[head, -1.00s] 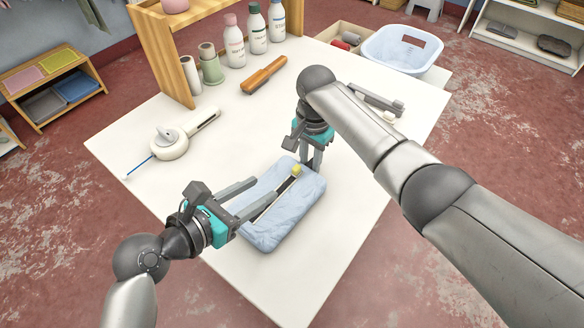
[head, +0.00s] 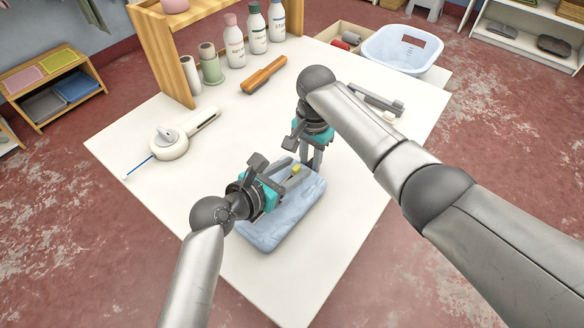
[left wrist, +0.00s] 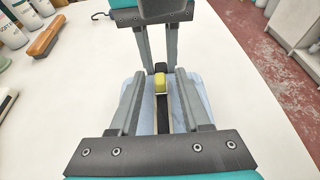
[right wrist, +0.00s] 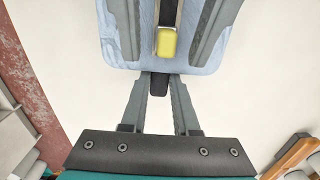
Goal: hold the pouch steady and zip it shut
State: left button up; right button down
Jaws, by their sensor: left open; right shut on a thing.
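The light-blue pouch (head: 285,224) lies flat on the white table, a dark zip strip (left wrist: 164,118) along its middle. A yellow zip pull (left wrist: 160,84) sits on the strip near the far end; it also shows in the right wrist view (right wrist: 166,43). My left gripper (head: 288,174) is open low over the pouch, one finger on each side of the pull, apart from it. My right gripper (right wrist: 160,82) is shut on a black end tab (right wrist: 159,88) at the pouch's far edge. My left gripper and wrist hide part of the strip in the head view.
A white device with a blue-tipped rod (head: 170,143) and an orange-brown brush (head: 264,75) lie farther back. Bottles (head: 255,30) and a wooden rack (head: 160,60) stand at the back. The table (head: 240,120) is clear around the pouch.

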pick_arm(q)
grip_shut()
dwell(0.3)
dwell(1.1)
